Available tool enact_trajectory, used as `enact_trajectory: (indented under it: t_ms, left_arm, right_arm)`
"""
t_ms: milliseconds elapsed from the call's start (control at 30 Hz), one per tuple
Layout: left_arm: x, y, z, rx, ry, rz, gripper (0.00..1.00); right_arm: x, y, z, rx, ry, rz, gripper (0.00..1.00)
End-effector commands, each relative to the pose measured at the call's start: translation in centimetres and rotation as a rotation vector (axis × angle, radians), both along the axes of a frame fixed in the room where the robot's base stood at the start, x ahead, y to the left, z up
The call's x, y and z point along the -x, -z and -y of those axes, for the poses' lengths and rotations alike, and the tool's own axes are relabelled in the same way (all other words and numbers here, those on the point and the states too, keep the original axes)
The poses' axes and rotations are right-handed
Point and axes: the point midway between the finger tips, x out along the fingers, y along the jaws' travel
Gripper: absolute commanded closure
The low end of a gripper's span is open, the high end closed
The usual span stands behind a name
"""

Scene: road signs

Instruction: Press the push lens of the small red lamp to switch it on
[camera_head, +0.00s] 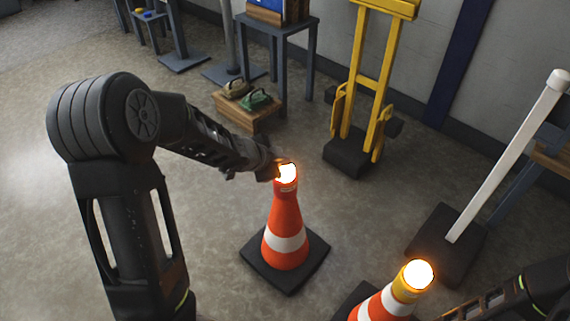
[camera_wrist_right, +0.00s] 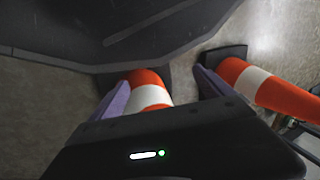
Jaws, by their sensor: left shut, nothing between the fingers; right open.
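The small red lamp (camera_head: 286,174) sits on top of the middle orange-and-white cone (camera_head: 285,222). Its lens glows bright white with an orange halo. My left gripper (camera_head: 276,170) is shut and empty, with its tips at the left side of the lamp's lens. The glow hides whether they touch it. My right arm comes in at the lower right of the head view. In the right wrist view my right gripper (camera_wrist_right: 161,78) is open, and a striped cone (camera_wrist_right: 150,94) shows between and beyond its fingers.
A second cone (camera_head: 384,305) at the lower right carries a lit yellow lamp (camera_head: 416,274). A white post (camera_head: 508,152) leans on a dark base at right. A yellow hand truck (camera_head: 363,85), a low wooden box (camera_head: 250,116) and a table (camera_head: 277,24) stand behind. Floor at left is clear.

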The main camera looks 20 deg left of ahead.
Motion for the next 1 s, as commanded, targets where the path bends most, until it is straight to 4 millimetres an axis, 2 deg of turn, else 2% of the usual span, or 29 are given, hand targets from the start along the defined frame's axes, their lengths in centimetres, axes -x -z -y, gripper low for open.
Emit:
enact_trajectory:
  t_ms: [33, 433, 1000]
  left_arm:
    - [0.6, 0.9, -0.2, -0.004, -0.004, -0.022, 1.00]
    - [0.7, 2.1, -0.2, -0.005, -0.004, -0.023, 1.00]
    - [1.0, 2.2, -0.5, -0.004, -0.010, -0.025, 1.00]
  right_arm:
    - [0.0, 0.1, 0.0, 0.000, 0.000, 0.000, 0.09]
    - [0.0, 1.1, 0.0, 0.000, 0.000, 0.000, 0.09]
    - [0.0, 1.0, 0.0, 0.000, 0.000, 0.000, 0.09]
